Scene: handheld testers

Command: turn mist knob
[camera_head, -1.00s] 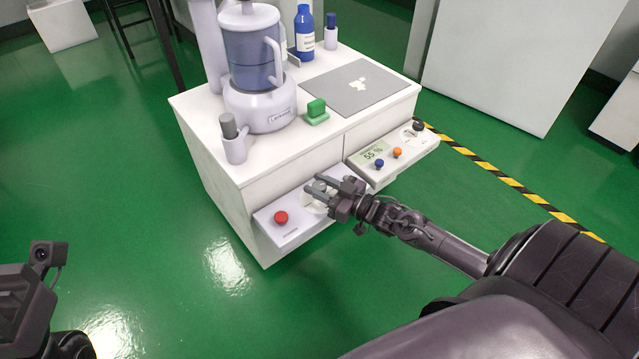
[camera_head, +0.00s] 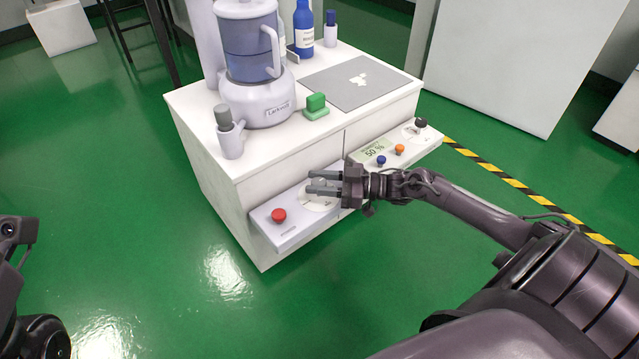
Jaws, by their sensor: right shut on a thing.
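My right gripper (camera_head: 318,182) is at the left control panel (camera_head: 293,228) on the front of the white cabinet. Its two grey fingers point left, one behind the other, over a pale round dial plate (camera_head: 316,204). The gripper is shut on the mist knob, which is mostly hidden by the fingers. The small display (camera_head: 374,151) on the right panel reads 50 %. Only dark parts of my left arm show at the left edge; its fingers are not in view.
A red button (camera_head: 279,215) is left of the dial. Blue (camera_head: 381,160), orange (camera_head: 399,149) and black (camera_head: 421,123) knobs sit on the right panel. A humidifier-like machine (camera_head: 258,100), a green block (camera_head: 316,108) and a blue bottle (camera_head: 304,35) stand on top. Green floor is clear at left.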

